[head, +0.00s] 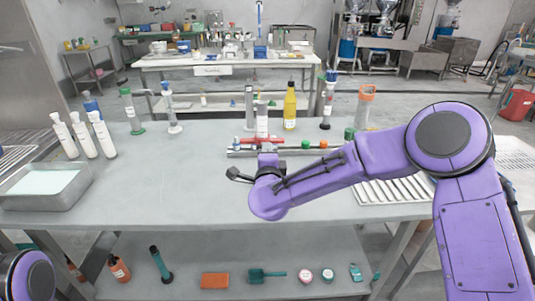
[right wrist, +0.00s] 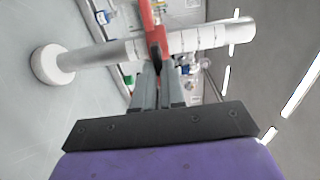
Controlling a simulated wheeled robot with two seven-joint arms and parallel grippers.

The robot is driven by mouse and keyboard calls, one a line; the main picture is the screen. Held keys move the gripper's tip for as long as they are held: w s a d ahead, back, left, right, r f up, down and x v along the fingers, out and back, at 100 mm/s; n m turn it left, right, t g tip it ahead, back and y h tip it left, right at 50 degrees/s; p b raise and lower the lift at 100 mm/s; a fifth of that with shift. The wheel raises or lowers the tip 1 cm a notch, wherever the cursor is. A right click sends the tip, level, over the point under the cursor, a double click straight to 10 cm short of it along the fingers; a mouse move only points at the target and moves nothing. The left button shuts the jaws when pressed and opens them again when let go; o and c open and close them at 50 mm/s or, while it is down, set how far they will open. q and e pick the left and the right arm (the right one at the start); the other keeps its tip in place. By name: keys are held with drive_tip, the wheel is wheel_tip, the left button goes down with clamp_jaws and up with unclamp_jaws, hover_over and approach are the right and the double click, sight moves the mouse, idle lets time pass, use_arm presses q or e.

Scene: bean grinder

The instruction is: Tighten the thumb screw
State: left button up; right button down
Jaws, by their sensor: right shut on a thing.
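A hand grinder (head: 262,122), a pale cylinder with a red part around its lower body, stands at the back middle of the table. In the right wrist view it lies across the top as a silver and white cylinder (right wrist: 205,38) with a round white end at the left. My right gripper (right wrist: 160,68) is shut on the red part (right wrist: 153,32) at the cylinder's side. I cannot tell a separate thumb screw from this red part; the fingertips hide some of it. In the head view my right gripper (head: 267,148) is partly hidden by its wrist. My left gripper is out of view.
Behind the gripper lies a metal rack (head: 240,153) with green and orange knobs. A yellow bottle (head: 290,106) and several upright tools stand along the back edge. White bottles (head: 83,135) and a metal tray (head: 45,185) are at the left. The table's left middle is clear.

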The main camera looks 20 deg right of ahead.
drive_tip(key=c, duration=1.2)
unclamp_jaws()
drive_tip(key=shift+s, duration=0.1)
drive_tip(key=b+v, duration=0.2)
drive_tip(key=v, duration=0.8)
drive_tip(key=shift+s, duration=0.15)
drive_tip(key=shift+a, duration=0.1)
